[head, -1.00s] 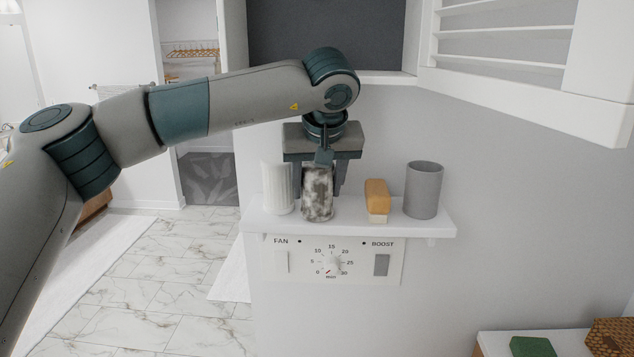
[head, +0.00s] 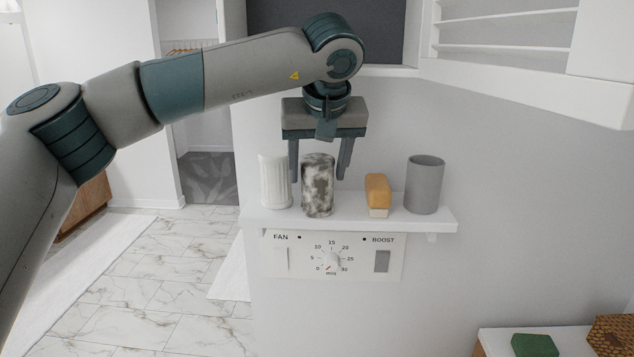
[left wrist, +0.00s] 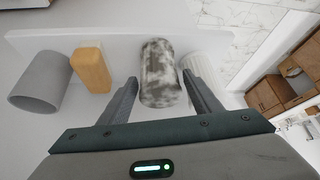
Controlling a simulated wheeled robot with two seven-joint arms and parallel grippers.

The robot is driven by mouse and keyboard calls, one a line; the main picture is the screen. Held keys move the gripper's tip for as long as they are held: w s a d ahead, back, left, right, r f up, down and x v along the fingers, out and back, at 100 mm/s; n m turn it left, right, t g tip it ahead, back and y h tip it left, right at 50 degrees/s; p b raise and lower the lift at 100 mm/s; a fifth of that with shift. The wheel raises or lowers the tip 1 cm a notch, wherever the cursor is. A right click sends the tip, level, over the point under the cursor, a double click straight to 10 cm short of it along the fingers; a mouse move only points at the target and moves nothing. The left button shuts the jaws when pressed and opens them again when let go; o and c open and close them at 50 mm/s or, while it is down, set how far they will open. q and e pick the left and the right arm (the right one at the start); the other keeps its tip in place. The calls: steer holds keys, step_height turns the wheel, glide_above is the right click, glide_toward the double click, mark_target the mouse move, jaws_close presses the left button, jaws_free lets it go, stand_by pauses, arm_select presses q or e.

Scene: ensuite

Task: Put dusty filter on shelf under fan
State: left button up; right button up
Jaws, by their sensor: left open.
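The dusty filter (head: 318,186) is a grey-and-white mottled cylinder standing upright on the white wall shelf (head: 335,222). The shelf is above the panel marked FAN and BOOST (head: 331,257). In the left wrist view the filter (left wrist: 160,74) shows between the two spread fingers (left wrist: 163,88), apart from both. A white ribbed cylinder (head: 275,182) stands just left of the filter. My right gripper is not in view.
A yellow-and-cream block (head: 377,194) and a grey cup (head: 424,185) stand right of the filter on the shelf. A white slatted shutter (head: 520,60) juts out at upper right. A green block (head: 534,345) lies on a lower surface at bottom right.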

arm_select(q)
steer(key=a+b+v, duration=0.1)
steer(key=b+v, duration=0.1)
steer(key=v, duration=0.6)
steer(key=shift+s+d+r, duration=0.2)
steer(key=shift+d+r, duration=0.05)
steer(key=shift+d, duration=0.3)
steer(key=shift+f, duration=0.1)
